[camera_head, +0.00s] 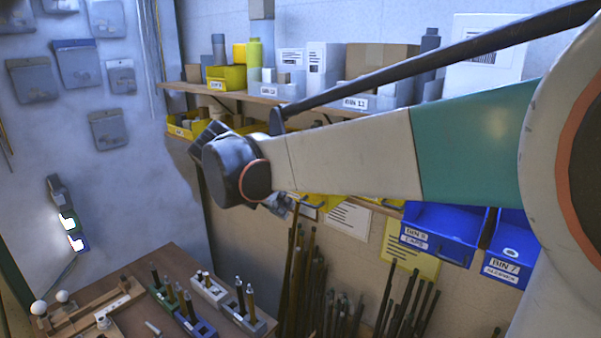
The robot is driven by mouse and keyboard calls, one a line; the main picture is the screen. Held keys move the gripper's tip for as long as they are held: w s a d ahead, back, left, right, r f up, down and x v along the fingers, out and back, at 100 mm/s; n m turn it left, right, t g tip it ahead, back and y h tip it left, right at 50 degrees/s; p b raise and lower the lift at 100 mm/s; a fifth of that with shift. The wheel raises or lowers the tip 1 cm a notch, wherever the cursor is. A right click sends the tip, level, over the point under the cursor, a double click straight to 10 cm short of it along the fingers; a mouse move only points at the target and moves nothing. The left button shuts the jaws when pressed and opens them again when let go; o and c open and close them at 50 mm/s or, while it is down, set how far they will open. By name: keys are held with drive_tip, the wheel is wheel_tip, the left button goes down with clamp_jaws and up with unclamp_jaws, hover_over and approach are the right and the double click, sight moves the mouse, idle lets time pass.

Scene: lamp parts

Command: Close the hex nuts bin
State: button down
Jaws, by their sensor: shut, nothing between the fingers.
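No label that reads hex nuts shows in the head view, so I cannot tell which bin it is. Yellow bins in the lower row (318,201) are largely hidden behind my arm. Two blue bins hang to their right: one labelled caps (444,232) and another marked BIN 7 (507,262). My gripper (279,205) shows only partly, as small grey parts below the dark wrist joint, close in the picture to the yellow bins. It is shut and holds nothing. Whether it touches a bin is hidden.
A wooden shelf (263,99) above carries boxes, bottles and bins. Dark rods (301,285) stand upright against the wall below. A brown table (150,262) at lower left holds small blocks with pegs. Grey pouches (78,64) hang on the left wall.

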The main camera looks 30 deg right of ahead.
drive_tip(key=w+d+f+p, duration=0.1)
drive_tip(key=w+d+f, duration=0.1)
drive_tip(key=d, duration=0.3)
drive_tip(key=shift+f, duration=0.4)
drive_tip(key=shift+s, duration=0.1)
drive_tip(key=w+d, duration=0.1)
drive_tip(key=d, duration=0.3)
drive_tip(key=w+d+b, duration=0.1)
drive_tip(key=w+d, duration=0.1)
drive_tip(key=d, duration=0.2)
drive_tip(key=w+d+b, duration=0.1)
drive_tip(key=d, duration=0.3)
drive_tip(key=shift+w+d, duration=0.3)
drive_tip(key=shift+d, duration=0.05)
drive_tip(key=shift+a, duration=0.15)
